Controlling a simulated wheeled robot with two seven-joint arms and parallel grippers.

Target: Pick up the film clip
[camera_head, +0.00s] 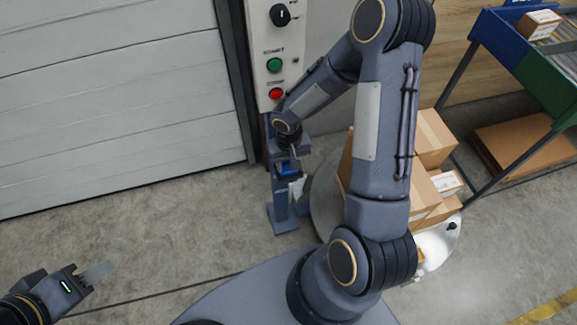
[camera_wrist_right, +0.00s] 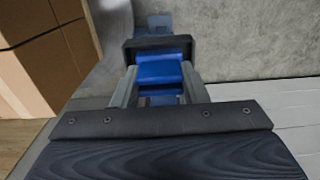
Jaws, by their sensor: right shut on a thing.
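The film clip (camera_wrist_right: 162,72) is a blue block between the two grey fingers of my right gripper (camera_wrist_right: 160,92) in the right wrist view. The fingers are shut on it. A dark bracket frames its far side. In the head view the clip (camera_head: 289,168) shows as a small blue patch at the top of a blue-grey post, under my right gripper (camera_head: 289,155). A piece of white film (camera_head: 297,187) hangs just below it. I cannot tell if the clip is clear of the bracket. My left gripper (camera_head: 97,271) is at the lower left, away from everything; its finger gap is not clear.
The post (camera_head: 281,208) stands on the floor beside a control box (camera_head: 275,50) with green and red buttons. Right of it, cardboard boxes (camera_head: 433,140) stand on a round turntable (camera_head: 325,200). Floor at left is clear.

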